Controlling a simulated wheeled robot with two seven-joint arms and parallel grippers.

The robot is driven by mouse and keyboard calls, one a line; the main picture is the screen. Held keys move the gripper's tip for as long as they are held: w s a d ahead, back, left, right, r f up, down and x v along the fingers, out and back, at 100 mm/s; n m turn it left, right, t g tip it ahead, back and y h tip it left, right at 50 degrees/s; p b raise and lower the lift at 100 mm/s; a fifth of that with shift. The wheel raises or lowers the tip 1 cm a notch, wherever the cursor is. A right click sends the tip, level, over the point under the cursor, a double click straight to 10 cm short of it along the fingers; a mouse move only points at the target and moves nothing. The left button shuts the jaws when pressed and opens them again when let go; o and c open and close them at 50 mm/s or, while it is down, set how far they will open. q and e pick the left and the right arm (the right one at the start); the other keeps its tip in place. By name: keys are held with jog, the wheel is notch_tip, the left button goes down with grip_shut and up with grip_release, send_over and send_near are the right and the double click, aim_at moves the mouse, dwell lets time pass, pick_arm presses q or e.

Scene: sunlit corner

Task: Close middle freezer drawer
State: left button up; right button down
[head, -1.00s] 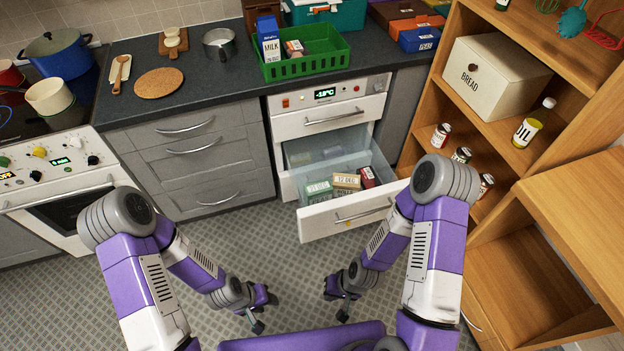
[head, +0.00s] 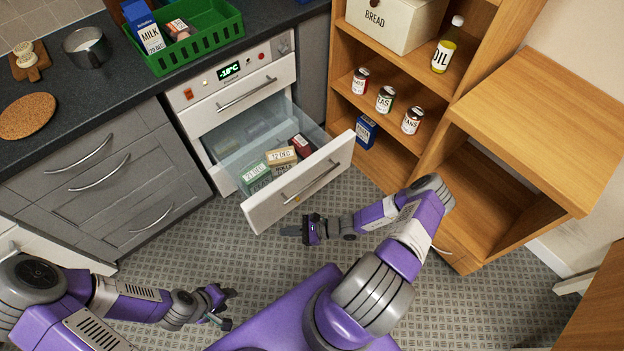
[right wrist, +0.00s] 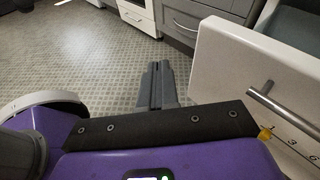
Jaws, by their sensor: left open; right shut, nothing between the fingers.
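The freezer's middle drawer (head: 300,187) is pulled well out, its white front with a metal bar handle facing me. Boxes of food (head: 281,157) lie inside it. The same drawer front (right wrist: 240,75) fills the right side of the right wrist view, with its handle (right wrist: 285,118) at the edge. My right gripper (head: 284,231) is shut and empty, low in front of the drawer front and apart from it. Its closed fingers (right wrist: 158,85) show in the right wrist view, left of the drawer front. My left gripper (head: 229,308) is open and empty over the floor at lower left.
The freezer's upper drawer (head: 240,98) is closed beneath a panel reading -18°C. Grey cabinet drawers (head: 95,185) stand to the left. A wooden shelf unit (head: 400,158) with cans stands close on the right. The tiled floor before the freezer is clear.

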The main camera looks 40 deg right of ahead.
jog(key=w+d+f+m+t+h, duration=0.2)
jog(key=d+m+t+h, duration=0.4)
jog(key=d, duration=0.6)
jog(key=m+t+h+b, duration=0.1)
jog(key=m+t+h, duration=0.2)
jog(key=m+h, duration=0.2)
send_near(307, 171)
jog(key=w+b, duration=0.4)
jog(key=w, duration=0.2)
jog(key=shift+w+a+f, duration=0.1)
jog(key=shift+a, duration=0.1)
jog(key=shift+w, duration=0.35)
